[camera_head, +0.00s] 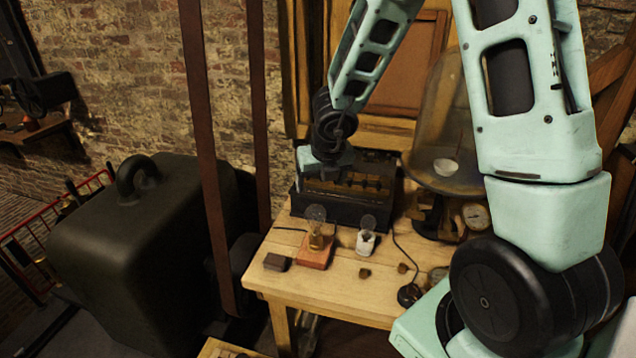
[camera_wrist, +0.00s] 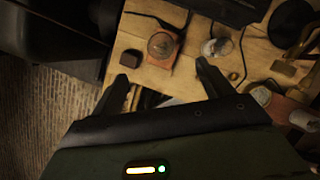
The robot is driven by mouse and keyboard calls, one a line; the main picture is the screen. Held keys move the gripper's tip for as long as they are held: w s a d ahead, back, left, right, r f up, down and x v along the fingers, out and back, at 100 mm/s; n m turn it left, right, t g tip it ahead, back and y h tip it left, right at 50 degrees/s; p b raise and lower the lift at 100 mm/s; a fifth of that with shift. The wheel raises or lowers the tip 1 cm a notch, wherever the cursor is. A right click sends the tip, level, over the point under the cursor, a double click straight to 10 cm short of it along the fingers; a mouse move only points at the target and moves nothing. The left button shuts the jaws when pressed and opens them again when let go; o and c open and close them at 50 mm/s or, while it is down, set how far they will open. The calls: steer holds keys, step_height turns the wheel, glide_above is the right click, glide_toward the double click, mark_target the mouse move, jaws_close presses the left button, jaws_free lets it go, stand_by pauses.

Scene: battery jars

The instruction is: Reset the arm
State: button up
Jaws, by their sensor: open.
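My gripper (camera_wrist: 164,75) is open in the wrist view, with its two dark fingers spread apart and nothing between them. It hangs above the front of the wooden table (camera_head: 345,285). In the head view my arm comes in from the right and bends down to the wrist, in front of the dark battery box (camera_head: 335,207). The fingertips are hard to make out there. The bulb on a reddish wooden base (camera_head: 315,252) and the small white jar-like piece (camera_head: 366,243) stand on the table, beyond the fingers in the wrist view.
A small dark block (camera_head: 277,262) lies at the table's left edge. A glass dome (camera_head: 445,140) and a round gauge (camera_head: 475,216) stand at the right. A large dark weight-like block (camera_head: 125,250) and brown straps (camera_head: 205,150) are left of the table.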

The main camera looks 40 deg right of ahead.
steer(key=shift+p+v, duration=0.5)
steer(key=shift+v, duration=1)
